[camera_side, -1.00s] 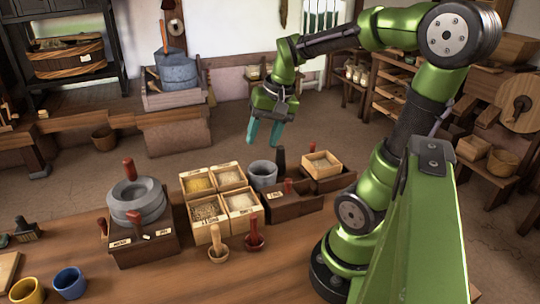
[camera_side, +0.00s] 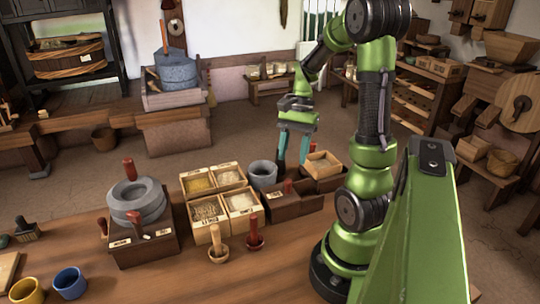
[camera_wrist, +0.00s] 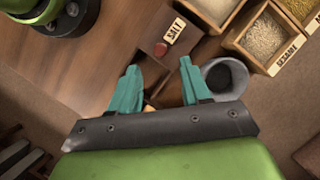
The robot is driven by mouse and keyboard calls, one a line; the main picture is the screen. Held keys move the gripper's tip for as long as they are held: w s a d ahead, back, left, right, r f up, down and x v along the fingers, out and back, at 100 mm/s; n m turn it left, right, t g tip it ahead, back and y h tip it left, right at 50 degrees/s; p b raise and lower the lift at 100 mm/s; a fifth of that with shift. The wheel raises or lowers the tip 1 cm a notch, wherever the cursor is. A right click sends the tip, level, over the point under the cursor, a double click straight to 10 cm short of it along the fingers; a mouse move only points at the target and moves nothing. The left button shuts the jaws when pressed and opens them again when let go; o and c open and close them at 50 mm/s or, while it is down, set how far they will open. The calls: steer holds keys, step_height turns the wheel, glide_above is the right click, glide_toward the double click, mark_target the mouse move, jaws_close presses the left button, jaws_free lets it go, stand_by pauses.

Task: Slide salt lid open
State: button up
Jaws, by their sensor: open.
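The salt box (camera_side: 297,207) is a dark brown wooden box on the bench, with a pale label and a small red knob (camera_side: 288,186) on its top. In the wrist view the SALT label (camera_wrist: 174,31) and the red knob (camera_wrist: 161,48) show just ahead of the fingertips. My gripper (camera_side: 293,158) has teal fingers, is open and empty, and hangs above the far side of the box. In the wrist view my gripper (camera_wrist: 158,67) has its fingers apart, with the knob beyond the gap. The lid's edges are hard to make out, and my gripper hides part of the box.
A grey stone cup (camera_side: 262,174) stands left of my gripper, close to one finger in the wrist view. A small wooden box of grain (camera_side: 322,164) is at the right. Several grain boxes (camera_side: 216,203) and a stone quern (camera_side: 137,200) stand further left.

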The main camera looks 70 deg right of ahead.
mark_target(289, 180)
steer(key=x, duration=0.8)
steer(key=shift+f, duration=0.1)
jaws_close()
